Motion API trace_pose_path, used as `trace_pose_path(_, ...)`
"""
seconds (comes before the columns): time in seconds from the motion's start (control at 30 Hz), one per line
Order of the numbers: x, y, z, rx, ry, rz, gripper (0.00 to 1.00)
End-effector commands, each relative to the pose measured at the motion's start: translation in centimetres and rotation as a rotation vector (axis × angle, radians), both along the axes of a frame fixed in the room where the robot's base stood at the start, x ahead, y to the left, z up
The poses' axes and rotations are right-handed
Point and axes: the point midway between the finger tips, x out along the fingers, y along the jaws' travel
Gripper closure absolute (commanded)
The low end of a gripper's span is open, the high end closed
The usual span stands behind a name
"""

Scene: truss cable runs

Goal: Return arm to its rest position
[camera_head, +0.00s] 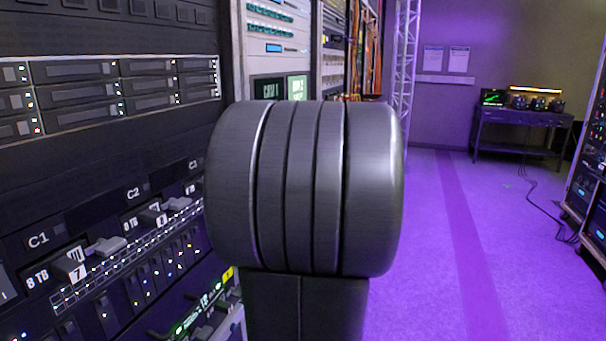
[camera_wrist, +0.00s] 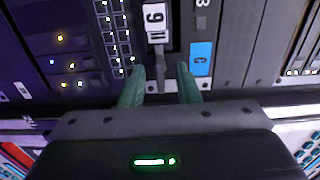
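My gripper (camera_wrist: 161,72) shows in the wrist view with its two green fingers apart and nothing held between them. The fingers point at a dark rack front. A grey-white handle or latch marked 9 (camera_wrist: 155,22) lies just beyond the gap; I cannot tell how far off it is. A blue label marked C (camera_wrist: 201,58) is to the right of the fingers. In the head view my own dark arm link fills the middle, and my gripper is hidden.
A server rack (camera_head: 110,140) stands close on the left, with drive bays labelled C1 and C2 and protruding latches (camera_head: 108,246). A white truss (camera_head: 404,60) and a table (camera_head: 522,118) with equipment stand farther back. Purple floor (camera_head: 440,240) is open to the right. Another rack (camera_head: 592,170) edges the far right.

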Motion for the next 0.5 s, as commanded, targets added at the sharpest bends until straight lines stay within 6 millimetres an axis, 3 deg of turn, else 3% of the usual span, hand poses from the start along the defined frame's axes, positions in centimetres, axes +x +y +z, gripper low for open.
trace_pose_path(0.3,-0.1,-0.2,0.0,0.0,0.0,0.0,0.71)
trace_pose_path(0.5,-0.6,-1.9,0.1,0.001,-0.001,-0.003,0.71)
